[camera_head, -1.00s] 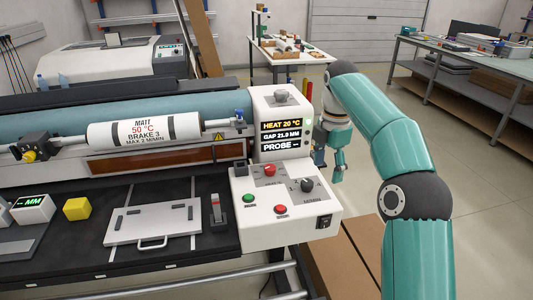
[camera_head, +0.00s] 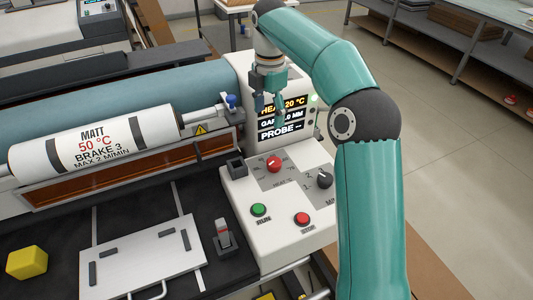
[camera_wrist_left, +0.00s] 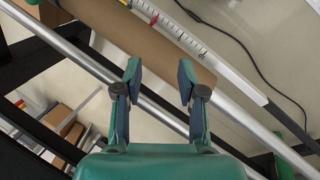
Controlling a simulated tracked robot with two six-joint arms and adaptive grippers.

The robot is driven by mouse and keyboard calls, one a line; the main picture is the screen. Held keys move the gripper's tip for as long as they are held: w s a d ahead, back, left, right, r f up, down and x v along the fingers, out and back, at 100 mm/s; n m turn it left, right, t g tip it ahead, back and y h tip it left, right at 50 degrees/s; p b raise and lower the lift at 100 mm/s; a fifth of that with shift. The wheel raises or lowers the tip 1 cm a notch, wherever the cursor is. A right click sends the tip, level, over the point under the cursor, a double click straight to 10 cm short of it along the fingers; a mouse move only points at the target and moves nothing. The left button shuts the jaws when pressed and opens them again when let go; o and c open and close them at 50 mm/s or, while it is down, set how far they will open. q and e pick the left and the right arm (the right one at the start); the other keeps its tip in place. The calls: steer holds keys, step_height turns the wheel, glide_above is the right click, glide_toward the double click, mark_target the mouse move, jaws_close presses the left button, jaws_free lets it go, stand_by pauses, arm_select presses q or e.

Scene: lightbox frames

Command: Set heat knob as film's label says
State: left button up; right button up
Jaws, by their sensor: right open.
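The film roll (camera_head: 95,145) lies at the left, with a label reading MATT, 50 °C, BRAKE 3, MAX 2 M/MIN. The red heat knob (camera_head: 274,164) sits on the white control panel (camera_head: 243,195). The display (camera_head: 284,118) above it shows HEAT 20 °C, partly hidden by my right gripper (camera_head: 269,108). My right gripper is open and empty, pointing down in front of the display, above the heat knob and apart from it. My left gripper (camera_wrist_left: 157,78) shows only in the left wrist view, open and empty, above a brown cardboard-like tube (camera_wrist_left: 150,45).
A black speed knob (camera_head: 325,180), a green button (camera_head: 260,210) and a red button (camera_head: 302,219) share the panel. A small lever (camera_head: 222,235), a white plate (camera_head: 140,262) and a yellow block (camera_head: 27,263) are left of it. Open floor lies to the right.

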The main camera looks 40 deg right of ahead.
steer(key=b, duration=0.1)
glide_above(275, 160)
step_height(275, 160, down, 4)
arm_select(q)
steer(key=shift+s+f, duration=0.4)
steer(key=shift+f, duration=0.25)
arm_select(e)
step_height(275, 160, down, 11)
steer(key=shift+f, duration=0.15)
steer(key=c, duration=1.1)
steer(key=shift+c, duration=0.2)
